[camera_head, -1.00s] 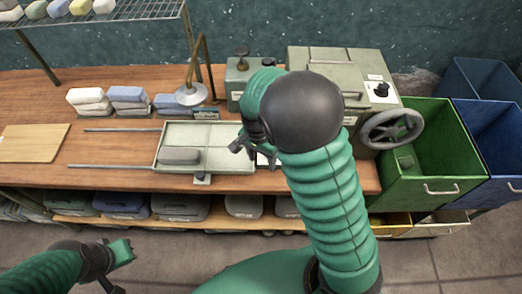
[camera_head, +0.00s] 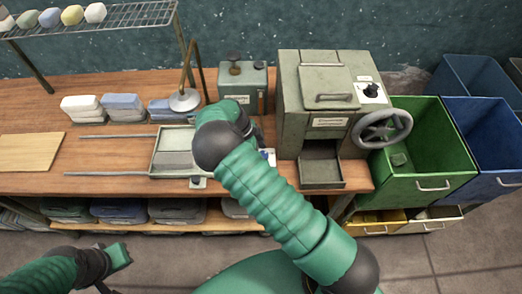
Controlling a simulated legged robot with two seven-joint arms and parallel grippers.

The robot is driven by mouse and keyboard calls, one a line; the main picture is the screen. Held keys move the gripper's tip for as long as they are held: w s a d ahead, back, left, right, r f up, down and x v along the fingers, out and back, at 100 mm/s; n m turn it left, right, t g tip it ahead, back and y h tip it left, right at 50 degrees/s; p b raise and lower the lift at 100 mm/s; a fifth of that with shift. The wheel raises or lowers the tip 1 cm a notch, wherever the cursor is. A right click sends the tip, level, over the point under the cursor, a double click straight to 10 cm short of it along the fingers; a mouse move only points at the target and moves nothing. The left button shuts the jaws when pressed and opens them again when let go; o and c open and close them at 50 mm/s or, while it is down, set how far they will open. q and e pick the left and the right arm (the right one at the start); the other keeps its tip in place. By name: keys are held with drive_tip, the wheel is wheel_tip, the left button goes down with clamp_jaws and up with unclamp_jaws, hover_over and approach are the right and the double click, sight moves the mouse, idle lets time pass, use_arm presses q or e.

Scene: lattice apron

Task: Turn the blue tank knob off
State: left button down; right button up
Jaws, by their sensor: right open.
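A grey-green tank (camera_head: 240,84) stands at the back of the bench with two dark round knobs on top, a left knob (camera_head: 234,57) and a right knob (camera_head: 259,65). I cannot make out blue on either knob. My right gripper (camera_head: 252,132) is just in front of the tank, apart from the top knobs; it is open, partly hidden behind my own arm. A small white and blue patch (camera_head: 269,156) shows beside it, mostly covered. My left gripper (camera_head: 115,272) is open and empty at the lower left, in front of the bench.
A grey machine (camera_head: 318,100) with a handwheel (camera_head: 382,128) and a dark knob (camera_head: 371,90) stands right of the tank. Green (camera_head: 424,160) and blue (camera_head: 487,145) bins stand at right.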

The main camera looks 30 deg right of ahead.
drive_tip(key=shift+d+f, duration=0.1)
drive_tip(key=shift+f, duration=0.05)
drive_tip(key=c, duration=0.5)
clamp_jaws()
